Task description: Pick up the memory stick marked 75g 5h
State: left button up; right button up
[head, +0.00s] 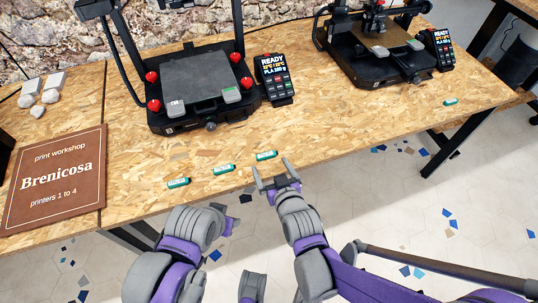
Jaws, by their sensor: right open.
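Several small green memory sticks with pale labels lie on the wooden table. Three lie in a slanting row near its front edge: a left one (178,183), a middle one (224,169) and a right one (266,155). Another stick (451,101) lies far to the right, by the second printer. The label writing is too small to read, so I cannot tell which is 75g 5h. My right gripper (272,169) is open and empty at the table's front edge, its fingers just short of the right stick in the row. My left gripper does not show clearly.
A black printer (205,85) with red knobs stands behind the row, with a keypad display (274,79) beside it. A second printer (378,55) stands at the back right. A brown sign (56,179) lies at the left.

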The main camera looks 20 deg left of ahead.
aim_at(266, 154)
jog(key=x, duration=0.5)
jog(key=shift+w+b, duration=0.3)
jog(key=shift+b, duration=0.05)
jog(key=shift+r, duration=0.1)
jog(key=c, duration=1.2)
